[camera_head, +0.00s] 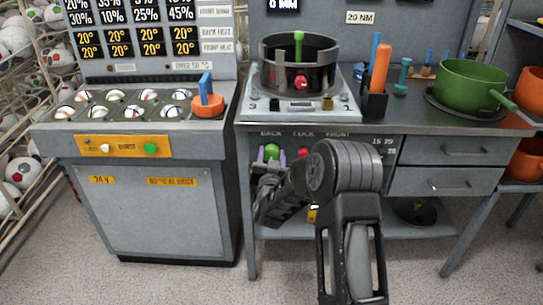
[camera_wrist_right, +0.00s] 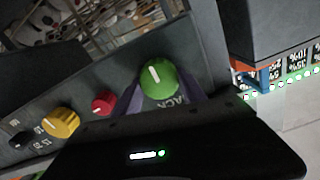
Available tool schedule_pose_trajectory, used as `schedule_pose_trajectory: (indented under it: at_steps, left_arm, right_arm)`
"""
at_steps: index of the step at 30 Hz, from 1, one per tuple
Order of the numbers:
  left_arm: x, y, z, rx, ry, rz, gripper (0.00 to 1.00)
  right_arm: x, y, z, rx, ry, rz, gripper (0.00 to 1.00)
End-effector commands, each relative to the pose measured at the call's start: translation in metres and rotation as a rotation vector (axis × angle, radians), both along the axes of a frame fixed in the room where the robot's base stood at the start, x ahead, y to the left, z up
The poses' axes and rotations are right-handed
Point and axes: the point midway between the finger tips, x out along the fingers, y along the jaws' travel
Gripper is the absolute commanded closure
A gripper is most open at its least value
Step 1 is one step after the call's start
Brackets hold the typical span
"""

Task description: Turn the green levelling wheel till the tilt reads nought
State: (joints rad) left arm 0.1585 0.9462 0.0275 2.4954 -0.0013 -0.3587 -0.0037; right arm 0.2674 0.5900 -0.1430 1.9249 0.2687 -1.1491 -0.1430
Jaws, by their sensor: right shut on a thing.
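The green wheel (camera_head: 271,152) is a round knob with a white mark on the bench's front panel, under the label BACK. It also shows large in the right wrist view (camera_wrist_right: 160,77), its white mark slightly tilted from upright. My right gripper (camera_head: 269,157) reaches it from the front. Its two purplish fingers stand on either side of the wheel and are shut on it. I cannot make out a tilt reading. My left gripper is not in view.
A red knob (camera_wrist_right: 103,103) and a yellow knob (camera_wrist_right: 62,122) sit beside the wheel on the panel. Above is a scale-like base (camera_head: 300,112) with a dark metal ring (camera_head: 272,75). A grey cabinet (camera_head: 160,220) stands at left; a green pot (camera_head: 465,88) at right.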

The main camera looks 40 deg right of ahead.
Motion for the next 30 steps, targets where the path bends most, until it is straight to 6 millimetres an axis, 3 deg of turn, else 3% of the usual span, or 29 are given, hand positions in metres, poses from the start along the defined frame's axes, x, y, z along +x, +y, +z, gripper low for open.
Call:
schedule_pose_trajectory:
  at_steps: [14,30]
  left_arm:
    - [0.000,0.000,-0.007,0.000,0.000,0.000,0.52]
    - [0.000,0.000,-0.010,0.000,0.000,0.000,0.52]
  right_arm:
    - [0.001,0.001,0.000,-0.133,0.098,0.002,0.93]
    - [0.002,0.004,0.000,-0.518,0.392,0.002,0.93]
